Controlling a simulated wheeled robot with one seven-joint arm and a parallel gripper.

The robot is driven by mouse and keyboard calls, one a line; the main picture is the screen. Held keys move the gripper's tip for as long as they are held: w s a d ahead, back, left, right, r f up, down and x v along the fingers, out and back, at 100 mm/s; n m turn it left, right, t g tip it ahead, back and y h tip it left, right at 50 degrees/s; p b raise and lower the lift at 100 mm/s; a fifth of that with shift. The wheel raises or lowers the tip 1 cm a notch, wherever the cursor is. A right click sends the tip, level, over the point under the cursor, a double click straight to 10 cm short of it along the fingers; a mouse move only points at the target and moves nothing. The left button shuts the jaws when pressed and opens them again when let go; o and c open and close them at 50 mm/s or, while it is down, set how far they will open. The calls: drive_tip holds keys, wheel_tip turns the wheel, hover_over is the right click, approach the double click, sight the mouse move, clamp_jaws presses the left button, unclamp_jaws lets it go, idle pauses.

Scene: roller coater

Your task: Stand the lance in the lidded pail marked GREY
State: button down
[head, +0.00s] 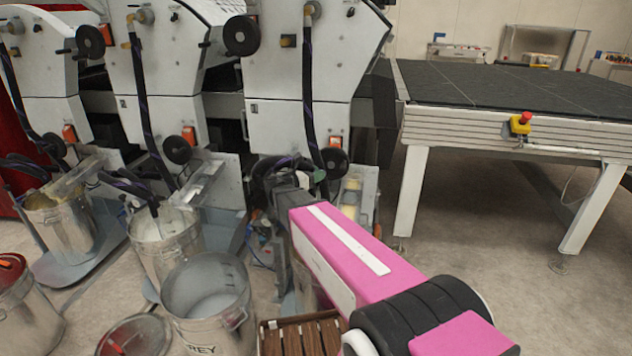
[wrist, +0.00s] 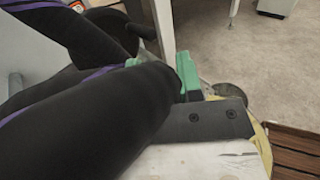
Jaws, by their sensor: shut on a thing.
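The pail marked GREY (head: 205,325) stands upright on the floor at the lower middle of the head view. Its top is open, its inside looks grey, and part of its lettering is cut off. A round lid with a red handle (head: 135,338) is low beside it, to its left. My gripper (head: 305,180) is up and right of this pail, near the third machine. It is shut on the black lance and hose with purple stripes (wrist: 100,110), which fills the left of the wrist view. Green fingertips (wrist: 188,72) show beside it. The lance's lower end is hidden.
Two open pails (head: 165,240) (head: 62,225) with hoses stand under the machines to the left. Another pail with a red-handled lid (head: 20,300) is at lower left. A slatted brown crate (head: 300,335) stands right of the GREY pail. A large table (head: 500,125) is at right.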

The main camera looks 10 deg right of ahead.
wheel_tip(320, 180, up, 24)
drive_tip(key=shift+r, duration=0.15)
idle(1.5)
drive_tip(key=shift+a, duration=0.1)
idle(1.3)
